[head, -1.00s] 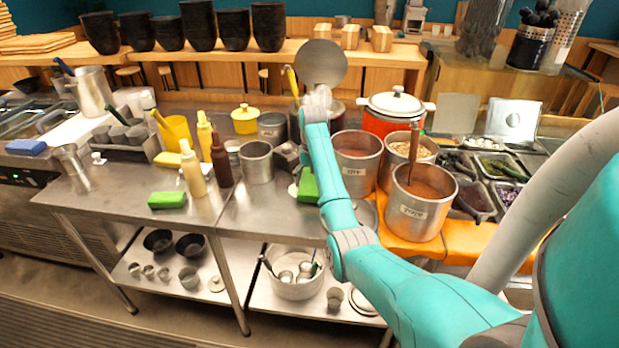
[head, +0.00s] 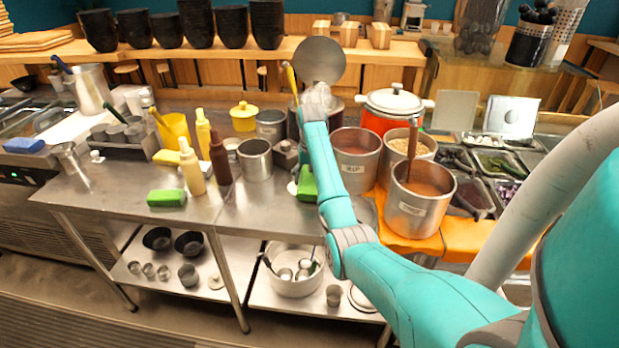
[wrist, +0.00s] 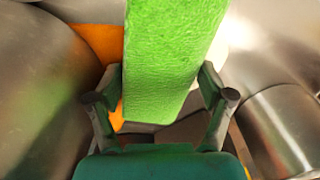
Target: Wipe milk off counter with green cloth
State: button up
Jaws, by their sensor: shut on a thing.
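A green block-like cloth (wrist: 170,65) is between the two fingers of my gripper (wrist: 162,90) in the wrist view. The gripper is shut on it. In the head view this green piece (head: 307,184) hangs just above or against the steel counter, left of the steel pots; I cannot tell whether it touches. My gripper is mostly hidden behind my arm there. A second green block (head: 166,198) lies on the counter's front left.
A steel container (head: 255,160) and brown (head: 220,162) and cream (head: 192,170) bottles stand left of the gripper. Steel pots of food (head: 420,208) stand close on the right, by an orange cloth (head: 480,238). The counter's front left is mostly clear.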

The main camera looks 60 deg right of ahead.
jog(key=shift+f, duration=0.25)
dwell(0.3)
jog(key=shift+w, duration=0.1)
jog(key=shift+w+a, duration=0.35)
jog(key=shift+w, duration=0.4)
jog(key=shift+w+a, duration=0.4)
jog(key=shift+w, duration=0.3)
jog(key=shift+w+a, duration=0.35)
jog(key=shift+w, duration=0.4)
jog(key=shift+s+d, duration=0.35)
jog(key=shift+s, duration=0.45)
jog(key=shift+s+d, duration=0.35)
jog(key=shift+s, duration=0.4)
jog(key=shift+s+d, duration=0.35)
jog(key=shift+s, duration=0.45)
jog(key=shift+w+a, duration=0.35)
jog(key=shift+w, duration=0.45)
jog(key=shift+w+a, duration=0.35)
jog(key=shift+w, duration=0.4)
jog(key=shift+w+a, duration=0.35)
jog(key=shift+w, duration=0.45)
